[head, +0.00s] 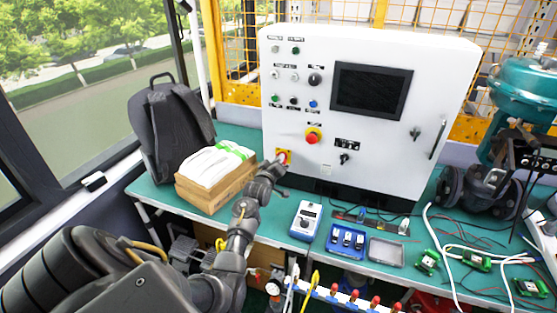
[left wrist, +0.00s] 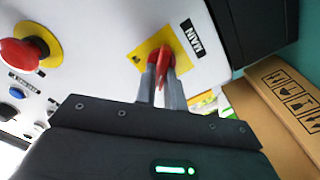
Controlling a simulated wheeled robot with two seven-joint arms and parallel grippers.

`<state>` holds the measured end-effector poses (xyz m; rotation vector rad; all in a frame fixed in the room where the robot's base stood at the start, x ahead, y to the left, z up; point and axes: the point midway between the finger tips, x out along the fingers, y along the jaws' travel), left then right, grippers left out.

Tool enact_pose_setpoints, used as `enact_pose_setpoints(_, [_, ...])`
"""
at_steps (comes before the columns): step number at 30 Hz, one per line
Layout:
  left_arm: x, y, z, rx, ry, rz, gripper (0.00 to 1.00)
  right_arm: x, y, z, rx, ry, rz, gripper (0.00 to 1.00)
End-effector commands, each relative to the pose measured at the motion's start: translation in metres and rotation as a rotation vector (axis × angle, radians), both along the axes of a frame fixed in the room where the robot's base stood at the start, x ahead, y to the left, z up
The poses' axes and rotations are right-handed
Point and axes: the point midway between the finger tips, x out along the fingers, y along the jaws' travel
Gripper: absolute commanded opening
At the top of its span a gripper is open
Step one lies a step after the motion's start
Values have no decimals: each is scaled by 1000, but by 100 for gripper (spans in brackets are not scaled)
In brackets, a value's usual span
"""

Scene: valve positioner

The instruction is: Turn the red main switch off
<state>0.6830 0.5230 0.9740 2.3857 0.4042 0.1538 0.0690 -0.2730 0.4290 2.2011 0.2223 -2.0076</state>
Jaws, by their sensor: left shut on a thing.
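The red main switch (head: 282,156) sits on a yellow plate at the lower left of the white control cabinet's front. In the left wrist view the red switch handle (left wrist: 164,65) stands between the two fingers of my left gripper (left wrist: 162,80), beside a label reading MAIN. My left gripper (head: 276,167) is shut on the handle, and the fingers partly cover it. The exact angle of the switch is hard to read. My right gripper is not in view.
A red emergency button (head: 313,135) on a yellow ring is right of the switch. A cardboard box (head: 205,194) and a backpack (head: 165,130) stand left of my arm. A blue-and-white meter (head: 305,220) and a blue tray (head: 346,243) lie in front of the cabinet (head: 440,60).

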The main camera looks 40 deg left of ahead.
Motion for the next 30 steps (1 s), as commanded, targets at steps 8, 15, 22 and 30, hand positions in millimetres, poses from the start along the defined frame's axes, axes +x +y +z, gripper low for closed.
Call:
enact_pose_setpoints(8, [0, 1, -1, -63, -21, 1, 0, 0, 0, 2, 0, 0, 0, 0])
enact_pose_setpoints(15, [0, 1, -1, -72, -24, 1, 0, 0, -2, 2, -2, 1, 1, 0])
enact_pose_setpoints(22, [0, 1, -1, -71, -24, 1, 12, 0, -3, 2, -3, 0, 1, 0])
enact_pose_setpoints(30, [0, 1, -1, -70, -24, 1, 33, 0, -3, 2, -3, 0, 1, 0])
